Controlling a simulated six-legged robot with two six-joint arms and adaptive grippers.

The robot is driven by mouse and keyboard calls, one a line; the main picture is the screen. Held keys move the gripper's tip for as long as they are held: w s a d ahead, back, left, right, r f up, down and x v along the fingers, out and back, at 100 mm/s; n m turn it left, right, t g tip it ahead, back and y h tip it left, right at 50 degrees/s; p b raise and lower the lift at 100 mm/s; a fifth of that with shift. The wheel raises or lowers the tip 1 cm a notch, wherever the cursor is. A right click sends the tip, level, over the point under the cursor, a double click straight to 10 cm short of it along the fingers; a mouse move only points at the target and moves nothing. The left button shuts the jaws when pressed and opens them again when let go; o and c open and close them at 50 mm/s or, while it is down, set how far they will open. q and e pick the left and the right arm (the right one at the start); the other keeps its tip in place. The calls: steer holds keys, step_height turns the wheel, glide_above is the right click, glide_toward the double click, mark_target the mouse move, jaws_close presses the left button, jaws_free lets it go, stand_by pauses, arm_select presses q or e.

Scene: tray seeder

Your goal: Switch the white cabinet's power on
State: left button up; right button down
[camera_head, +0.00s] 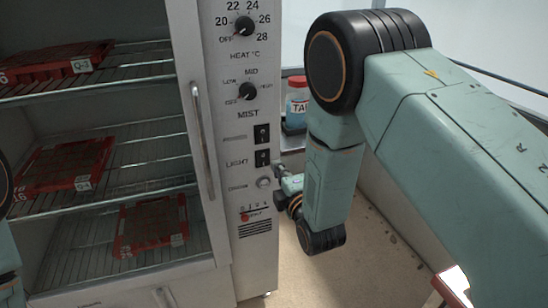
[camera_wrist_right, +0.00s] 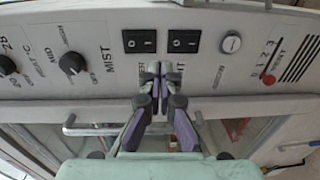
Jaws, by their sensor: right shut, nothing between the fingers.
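The white cabinet (camera_head: 222,115) has a control panel down its right side. Its upper black rocker switch (camera_head: 262,134) has a label too small to read; it is the left rocker in the wrist view (camera_wrist_right: 138,41). The lower rocker (camera_head: 262,158) is marked LIGHT and is the right one in the wrist view (camera_wrist_right: 184,41). I cannot tell either rocker's position. My right gripper (camera_wrist_right: 153,70) is shut and empty, its tips over the panel edge below the gap between the rockers in the wrist view. In the head view it sits right of the panel (camera_head: 280,172). My left gripper is not in view.
A HEAT dial (camera_head: 244,26), a MIST dial (camera_head: 247,91) and a round lock-like fitting (camera_head: 264,182) share the panel. A long door handle (camera_head: 201,140) runs along its left. Red trays (camera_head: 150,225) lie on wire shelves. A red-lidded jar (camera_head: 296,100) stands behind.

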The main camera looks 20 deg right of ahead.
steer(key=s, duration=0.4)
steer(key=shift+d+f, duration=0.1)
steer(key=shift+f, duration=0.15)
steer(key=shift+s, duration=0.1)
steer(key=s+d+f+m+g, duration=0.2)
steer(key=s+f+m+g, duration=0.6)
steer(key=s+f+m, duration=0.45)
steer(key=s+f+m+g, duration=0.3)
steer(key=s+f+g, duration=0.1)
steer(key=s, duration=0.9)
steer(key=s+d+f+m+g, duration=0.1)
steer(key=s+f+m+g, duration=0.2)
steer(key=s, duration=1)
step_height(320, 180, down, 3)
steer(key=shift+d+f+g+h, duration=0.1)
steer(key=shift+d+g+h, duration=0.2)
steer(key=shift+g, duration=0.9)
